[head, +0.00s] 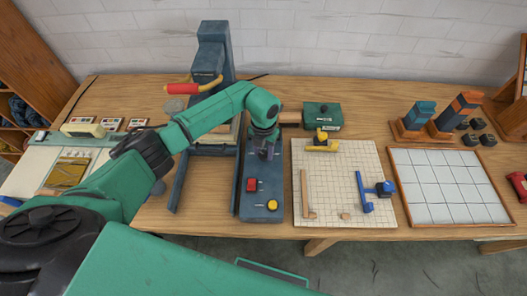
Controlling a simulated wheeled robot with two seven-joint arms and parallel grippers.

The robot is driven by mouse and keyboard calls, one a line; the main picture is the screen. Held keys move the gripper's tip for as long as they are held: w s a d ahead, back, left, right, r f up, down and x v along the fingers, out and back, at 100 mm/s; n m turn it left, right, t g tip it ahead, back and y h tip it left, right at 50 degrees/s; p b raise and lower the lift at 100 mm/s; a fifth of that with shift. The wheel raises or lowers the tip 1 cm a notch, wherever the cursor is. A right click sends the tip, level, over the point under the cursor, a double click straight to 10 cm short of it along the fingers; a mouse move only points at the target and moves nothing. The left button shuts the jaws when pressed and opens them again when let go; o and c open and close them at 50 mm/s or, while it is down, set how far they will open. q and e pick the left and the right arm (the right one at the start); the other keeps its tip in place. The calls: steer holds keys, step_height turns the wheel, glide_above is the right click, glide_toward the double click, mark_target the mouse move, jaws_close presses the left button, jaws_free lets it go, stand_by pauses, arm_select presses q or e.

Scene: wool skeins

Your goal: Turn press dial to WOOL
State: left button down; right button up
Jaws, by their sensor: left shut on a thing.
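The press (212,62) is a dark blue-grey machine at the back left of the table, with a red-handled lever (181,89). Its long dark control panel (262,188) lies to the right of its base and carries a red switch (252,184) and a yellow button (272,205). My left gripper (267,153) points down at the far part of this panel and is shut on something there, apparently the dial. The gripper hides the dial, and its pointer and the WOOL mark cannot be read. My right gripper is not in view.
A gridded board (335,185) with yellow and blue clamps lies right of the panel. A green box (322,116) stands behind it. A white tiled tray (447,185) and wooden stands with blue and orange blocks (457,110) are further right. Sample cards lie at the left.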

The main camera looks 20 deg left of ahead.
arm_select(q)
steer(key=m+b, duration=0.7)
steer(key=b, duration=0.1)
steer(key=shift+f, duration=0.3)
steer(key=m+b, duration=0.2)
steer(key=shift+r+m, duration=0.1)
steer(key=shift+m, duration=0.2)
steer(key=shift+r+m+b, duration=0.15)
steer(key=shift+m+b, duration=0.8)
steer(key=shift+m, duration=0.05)
steer(key=shift+c, duration=1.8)
jaws_free()
